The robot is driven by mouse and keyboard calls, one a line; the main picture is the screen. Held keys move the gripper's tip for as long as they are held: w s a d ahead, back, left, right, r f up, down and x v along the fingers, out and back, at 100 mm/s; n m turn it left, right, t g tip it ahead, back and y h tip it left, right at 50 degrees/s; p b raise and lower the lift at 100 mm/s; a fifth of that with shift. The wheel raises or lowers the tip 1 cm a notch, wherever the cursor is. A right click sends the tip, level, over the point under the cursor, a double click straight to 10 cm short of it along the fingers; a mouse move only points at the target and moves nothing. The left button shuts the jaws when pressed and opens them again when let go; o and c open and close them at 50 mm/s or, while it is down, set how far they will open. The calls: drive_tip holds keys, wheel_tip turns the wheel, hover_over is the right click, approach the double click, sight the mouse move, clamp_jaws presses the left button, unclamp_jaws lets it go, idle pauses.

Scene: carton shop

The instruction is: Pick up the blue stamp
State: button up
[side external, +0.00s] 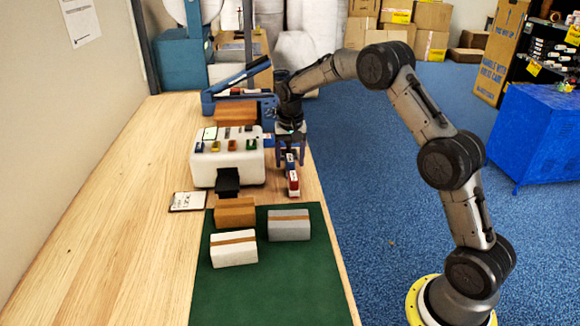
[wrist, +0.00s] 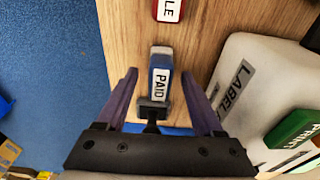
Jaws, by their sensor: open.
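The blue stamp (wrist: 161,75) has a white label reading PAID and stands on the wooden bench. In the wrist view it lies between the two fingers of my gripper (wrist: 159,76), with a gap on each side. A black part shows at its near end, by the gripper body. In the side view my gripper (side external: 290,152) points down over the blue stamp (side external: 290,158), and the fingers partly hide it. The gripper is open. A red stamp (side external: 293,184) stands just in front of the blue one; its label, cut off in the wrist view (wrist: 169,9), ends in LE.
A white label machine (side external: 228,165) with coloured buttons stands close left of the gripper. A green mat (side external: 265,295) holds brown (side external: 235,212), white (side external: 233,248) and grey (side external: 289,225) cartons. A printed card (side external: 187,201) lies beside the machine. The bench's right edge is near.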

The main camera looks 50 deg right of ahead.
clamp_jaws()
idle(0.3)
drive_tip(key=shift+r, duration=0.1)
drive_tip(key=shift+r, duration=0.75)
drive_tip(key=s+a+r, duration=0.4)
drive_tip(key=s+r, duration=0.7)
drive_tip(key=s, duration=0.2)
drive_tip(key=shift+s+r, duration=0.2)
drive_tip(key=shift+s, duration=0.05)
